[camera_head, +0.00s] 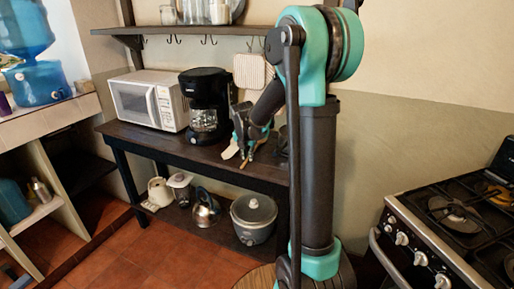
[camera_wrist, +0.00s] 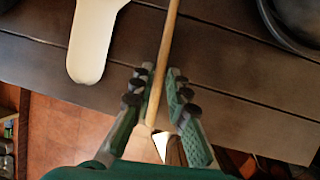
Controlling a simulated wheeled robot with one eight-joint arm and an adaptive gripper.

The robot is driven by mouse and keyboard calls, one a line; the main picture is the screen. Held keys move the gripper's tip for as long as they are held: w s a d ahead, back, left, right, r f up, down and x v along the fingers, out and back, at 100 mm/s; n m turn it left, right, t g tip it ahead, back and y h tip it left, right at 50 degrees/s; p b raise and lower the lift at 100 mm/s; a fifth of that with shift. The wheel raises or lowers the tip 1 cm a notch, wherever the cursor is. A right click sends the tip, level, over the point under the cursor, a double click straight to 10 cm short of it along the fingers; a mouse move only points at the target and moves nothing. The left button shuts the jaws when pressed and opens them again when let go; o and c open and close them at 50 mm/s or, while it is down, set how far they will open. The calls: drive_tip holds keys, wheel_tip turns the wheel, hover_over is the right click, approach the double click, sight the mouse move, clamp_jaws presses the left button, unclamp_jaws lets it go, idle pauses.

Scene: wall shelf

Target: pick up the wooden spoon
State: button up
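The wooden spoon shows in the wrist view as a long thin light-brown handle (camera_wrist: 165,55), running from the top edge down between the fingers of my gripper (camera_wrist: 158,84). The fingers stand apart on either side of the handle, with a narrow gap visible, and do not look closed on it. The spoon's far end is out of the wrist view. In the head view my gripper (camera_head: 247,146) is low over the dark shelf top, right of the coffee maker. The spoon's end (camera_head: 244,163) shows small near the shelf's front edge.
A pale flat utensil (camera_wrist: 92,45) lies left of the spoon; a dark round pan (camera_wrist: 295,20) is at upper right. The black coffee maker (camera_head: 205,105) and white microwave (camera_head: 148,100) stand left on the shelf top (camera_head: 150,136). A stove (camera_head: 450,225) is at right.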

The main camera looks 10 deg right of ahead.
drive_tip(key=shift+f, duration=0.1)
clamp_jaws()
idle(0.3)
